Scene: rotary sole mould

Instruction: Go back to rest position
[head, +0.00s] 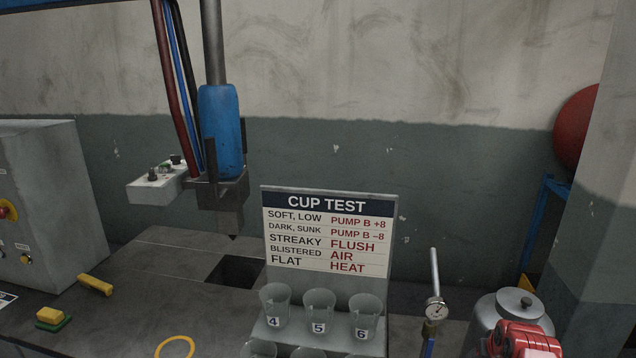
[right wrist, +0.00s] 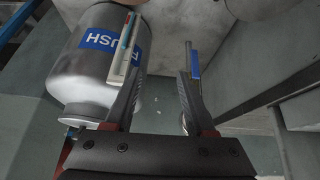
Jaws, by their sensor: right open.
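My right gripper (right wrist: 162,74) shows in the right wrist view with its two dark fingers spread apart and nothing between them. A silver canister (right wrist: 78,75) with a blue label, partly hidden, is beside and beyond its left finger. I cannot tell whether they touch. In the head view a red and white part of my right arm (head: 525,342) is at the lower right edge, in front of the metal canister (head: 492,318). My left gripper is out of view.
The CUP TEST board (head: 328,228) stands behind numbered clear cups (head: 318,308). A blue mixing head (head: 220,130) hangs over a square bench opening (head: 236,271). A yellow ring (head: 160,347) and sponge (head: 50,314) lie left.

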